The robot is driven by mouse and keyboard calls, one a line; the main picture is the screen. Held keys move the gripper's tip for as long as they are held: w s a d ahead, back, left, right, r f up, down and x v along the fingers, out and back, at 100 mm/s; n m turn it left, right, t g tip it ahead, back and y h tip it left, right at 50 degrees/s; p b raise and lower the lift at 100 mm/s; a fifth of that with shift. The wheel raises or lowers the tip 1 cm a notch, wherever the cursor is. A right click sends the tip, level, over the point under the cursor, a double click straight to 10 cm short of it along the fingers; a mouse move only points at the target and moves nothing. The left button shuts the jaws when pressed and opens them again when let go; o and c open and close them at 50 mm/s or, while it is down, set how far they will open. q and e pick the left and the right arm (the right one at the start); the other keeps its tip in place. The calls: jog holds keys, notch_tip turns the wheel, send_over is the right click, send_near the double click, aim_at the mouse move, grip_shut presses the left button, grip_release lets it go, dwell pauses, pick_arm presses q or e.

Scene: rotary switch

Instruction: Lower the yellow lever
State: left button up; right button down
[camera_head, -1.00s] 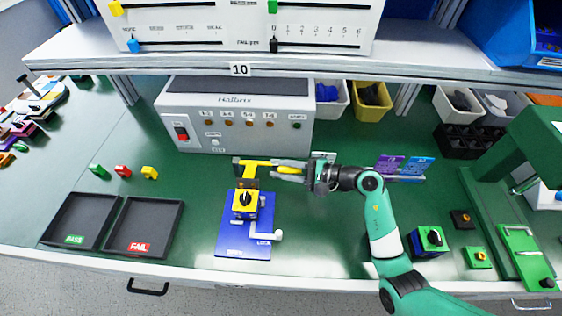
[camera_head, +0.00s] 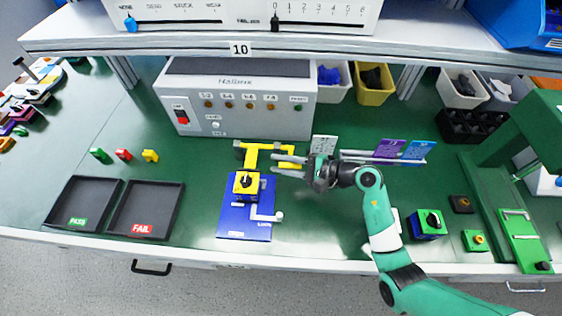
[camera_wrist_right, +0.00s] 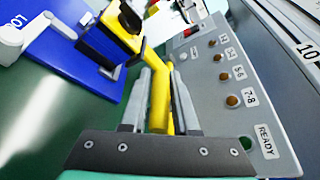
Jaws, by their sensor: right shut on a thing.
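The yellow lever (camera_head: 262,147) stands at the far end of a blue base plate (camera_head: 233,222) labelled with white text. Its arm reaches right and bends towards my right gripper (camera_head: 285,166). In the right wrist view the yellow bar (camera_wrist_right: 161,98) lies between the two grey fingers, and the gripper is shut on it. A yellow switch box with a black knob (camera_head: 245,181) sits on the plate in front of the lever. A white handle (camera_head: 268,217) sticks out at the plate's right. My left gripper is not in view.
A grey control box (camera_head: 240,98) with buttons stands close behind the lever. Two black trays (camera_head: 115,210) lie to the left. A purple card (camera_head: 390,148) stands right of the gripper, behind my arm. A shelf (camera_head: 150,43) overhangs the back.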

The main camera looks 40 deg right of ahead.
jog(key=c, duration=0.7)
grip_release()
jog(key=shift+s+d+r, duration=0.15)
jog(key=shift+s, duration=0.15)
jog(key=p+v, duration=0.2)
jog(key=v, duration=0.8)
jog(key=shift+s+r+p, duration=0.1)
jog(key=shift+p, duration=0.3)
jog(key=shift+s+d, duration=0.15)
jog(key=shift+s, duration=0.25)
